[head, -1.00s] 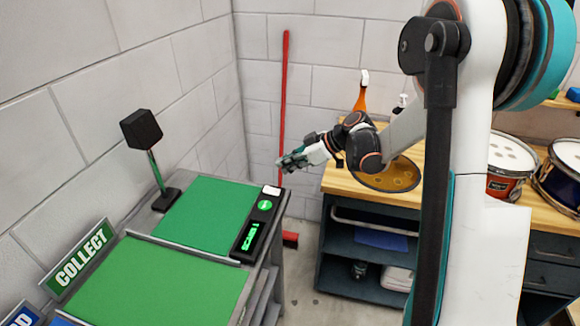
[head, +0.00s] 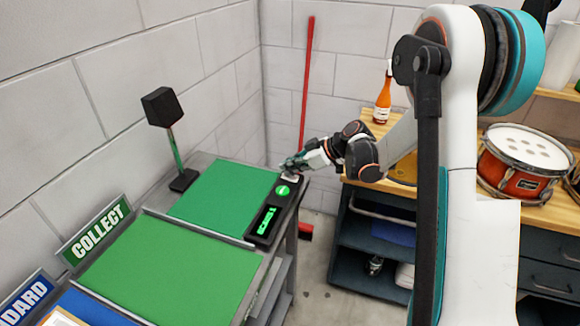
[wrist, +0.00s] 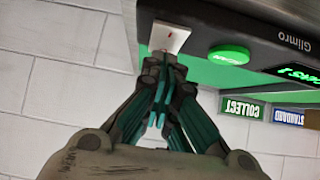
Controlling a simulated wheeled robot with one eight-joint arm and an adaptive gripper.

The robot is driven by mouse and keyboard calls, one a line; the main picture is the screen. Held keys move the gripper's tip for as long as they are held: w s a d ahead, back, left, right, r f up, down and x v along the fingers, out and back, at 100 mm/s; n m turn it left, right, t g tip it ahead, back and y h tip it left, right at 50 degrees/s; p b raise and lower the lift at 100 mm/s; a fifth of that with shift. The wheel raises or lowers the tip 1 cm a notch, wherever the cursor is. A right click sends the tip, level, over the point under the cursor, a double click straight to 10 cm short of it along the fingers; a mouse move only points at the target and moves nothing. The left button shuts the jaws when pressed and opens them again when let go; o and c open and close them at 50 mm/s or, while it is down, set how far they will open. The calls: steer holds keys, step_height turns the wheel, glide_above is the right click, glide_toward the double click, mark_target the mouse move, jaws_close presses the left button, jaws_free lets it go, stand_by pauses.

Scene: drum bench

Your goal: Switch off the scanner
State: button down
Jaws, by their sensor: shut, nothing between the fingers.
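The scanner's dark control panel (head: 264,226) runs along the right edge of the green-topped bench. It has a lit green display (head: 267,220), a round green button (head: 283,191) and a small white switch plate at its far end. In the wrist view, the switch plate (wrist: 169,37) shows a small red mark, with the green button (wrist: 229,54) to its right. My gripper (head: 288,169) is shut and empty. Its fingertips (wrist: 165,64) are at the plate's edge and partly cover it; I cannot tell whether they touch it.
A black box on a post (head: 164,107) stands at the bench's far left. A COLLECT sign (head: 97,232) is at the left edge. To the right, a wooden worktop holds an orange bottle (head: 383,100) and a red drum (head: 522,165). A red broom handle (head: 307,75) leans on the wall.

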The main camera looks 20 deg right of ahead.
steer(key=shift+w+a+f+b, duration=0.1)
steer(key=shift+a+f+b, duration=0.15)
steer(key=shift+f+b, duration=0.2)
steer(key=shift+d+r, duration=0.1)
steer(key=shift+d, duration=0.1)
steer(key=shift+s+d, duration=0.55)
